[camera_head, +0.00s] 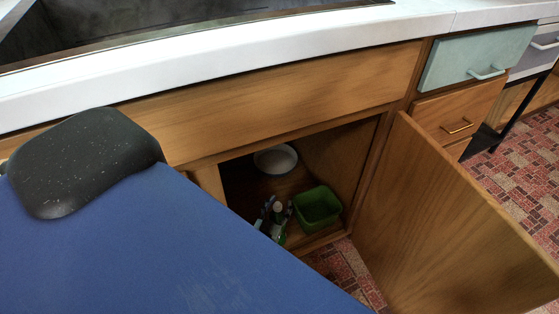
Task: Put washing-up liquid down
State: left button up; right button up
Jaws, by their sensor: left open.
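The washing-up liquid (278,229) is a small green bottle with a pale cap. It stands upright, as far as I can tell, inside the open cupboard under the counter, near the front edge. My left gripper (277,208) is small in view, with its fingers on either side of the bottle's upper part. It is open; whether a finger touches the bottle I cannot tell. The bottle's lower end and most of my left arm are hidden. My right gripper is not in view.
A green tub (318,207) stands just right of the bottle. A white bowl (276,158) is further back on the cupboard floor (252,188). The wooden door (440,225) stands open on the right. The white counter (230,50) runs above.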

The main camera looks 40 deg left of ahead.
pick_arm(q)
jog(key=p+v, duration=0.3)
jog(key=v, duration=0.9)
jog(key=shift+p, duration=0.4)
jog(key=shift+w+f, duration=0.15)
